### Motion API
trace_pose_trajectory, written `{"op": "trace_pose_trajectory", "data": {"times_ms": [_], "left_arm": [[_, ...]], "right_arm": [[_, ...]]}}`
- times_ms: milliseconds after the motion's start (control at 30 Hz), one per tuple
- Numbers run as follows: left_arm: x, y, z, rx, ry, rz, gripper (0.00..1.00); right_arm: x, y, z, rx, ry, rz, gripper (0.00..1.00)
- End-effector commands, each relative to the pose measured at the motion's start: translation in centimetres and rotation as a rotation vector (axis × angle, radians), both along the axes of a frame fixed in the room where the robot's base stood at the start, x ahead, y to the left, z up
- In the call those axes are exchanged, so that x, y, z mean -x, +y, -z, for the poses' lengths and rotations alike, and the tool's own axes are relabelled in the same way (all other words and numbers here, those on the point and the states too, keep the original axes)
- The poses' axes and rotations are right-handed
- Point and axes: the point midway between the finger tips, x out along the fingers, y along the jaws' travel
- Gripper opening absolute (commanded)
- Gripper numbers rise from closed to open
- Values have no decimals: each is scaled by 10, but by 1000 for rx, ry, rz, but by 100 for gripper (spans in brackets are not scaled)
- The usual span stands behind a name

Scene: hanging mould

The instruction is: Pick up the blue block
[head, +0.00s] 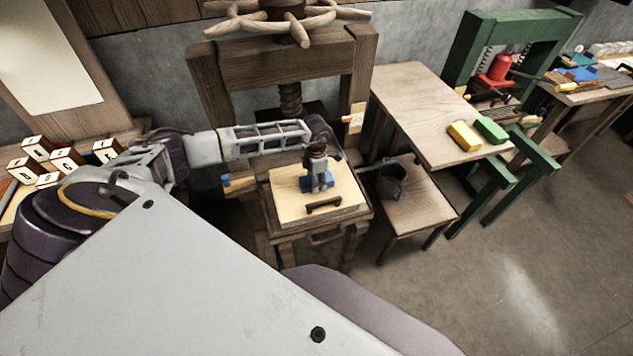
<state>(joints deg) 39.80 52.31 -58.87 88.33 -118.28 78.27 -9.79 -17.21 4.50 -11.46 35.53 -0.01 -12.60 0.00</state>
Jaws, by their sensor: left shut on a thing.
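The blue block (306,184) is at the pale board (345,190) on the wooden press bed, in the middle of the head view. My left gripper (319,186) points down at it and is shut on it; the fingers hide part of the block. I cannot tell whether the block touches the board or is just above it. My right gripper is not in view.
A dark handle (324,204) lies on the board's front part. The wooden press frame (270,65) stands behind. A yellow block (464,136) and a green block (490,130) lie on the table (415,105).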

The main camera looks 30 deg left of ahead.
Motion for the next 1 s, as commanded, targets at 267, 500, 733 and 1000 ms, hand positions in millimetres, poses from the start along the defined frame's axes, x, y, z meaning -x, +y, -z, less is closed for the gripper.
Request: {"op": "trace_pose_trajectory", "data": {"times_ms": [267,500,733,1000], "left_arm": [[-1,0,-3,0,-1,0,22],[-1,0,-22,0,-3,0,22],[-1,1,-55,0,-3,0,22],[-1,0,-90,-1,-2,0,22]], "right_arm": [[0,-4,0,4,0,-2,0],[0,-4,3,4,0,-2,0],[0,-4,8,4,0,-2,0],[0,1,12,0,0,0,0]]}}
